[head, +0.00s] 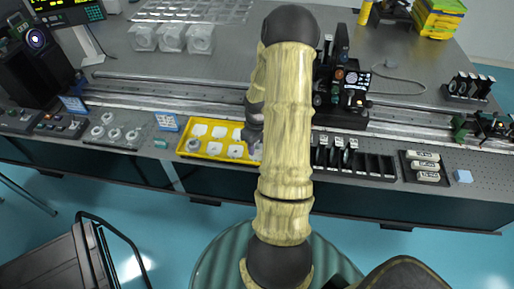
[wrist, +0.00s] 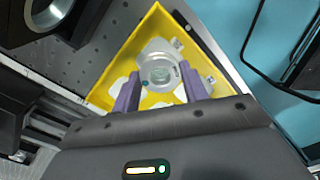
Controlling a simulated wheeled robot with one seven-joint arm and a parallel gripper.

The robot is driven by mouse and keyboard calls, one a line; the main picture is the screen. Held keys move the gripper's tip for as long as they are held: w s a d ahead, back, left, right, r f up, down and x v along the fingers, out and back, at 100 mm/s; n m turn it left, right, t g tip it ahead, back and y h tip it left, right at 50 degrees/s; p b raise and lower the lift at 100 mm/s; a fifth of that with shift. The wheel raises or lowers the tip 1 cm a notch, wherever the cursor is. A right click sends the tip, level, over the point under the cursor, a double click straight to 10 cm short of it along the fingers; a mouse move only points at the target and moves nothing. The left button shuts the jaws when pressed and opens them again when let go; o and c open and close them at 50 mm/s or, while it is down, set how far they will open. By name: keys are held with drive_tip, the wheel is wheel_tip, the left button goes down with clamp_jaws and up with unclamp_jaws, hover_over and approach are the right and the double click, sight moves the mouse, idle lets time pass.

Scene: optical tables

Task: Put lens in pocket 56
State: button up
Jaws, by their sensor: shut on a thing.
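My gripper (wrist: 158,88) shows in the wrist view with its two purple fingers shut on a round lens (wrist: 158,70) in a pale ring mount. The lens is in front of the yellow tray (wrist: 150,27); I cannot tell whether it touches the tray. White pockets show around it, partly hidden by the fingers and lens. In the head view the yellow tray (head: 182,149) lies at the table's front, and my gripper (head: 254,148) is at its right end, mostly hidden by my arm. Pocket numbers are not readable.
Left of the tray are a plate of round mounts (head: 114,133) and a blue-white sign (head: 167,121). Right of my arm stand a black slotted rack (head: 360,163) and a tray of labelled pieces (head: 426,167). A rail (head: 180,84) runs behind.

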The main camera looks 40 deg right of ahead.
sight(257, 147)
drive_tip(key=shift+f, duration=1.1)
drive_tip(key=shift+f, duration=0.15)
drive_tip(key=o, duration=1)
wheel_tip(257, 147, up, 12)
drive_tip(key=shift+r, duration=0.2)
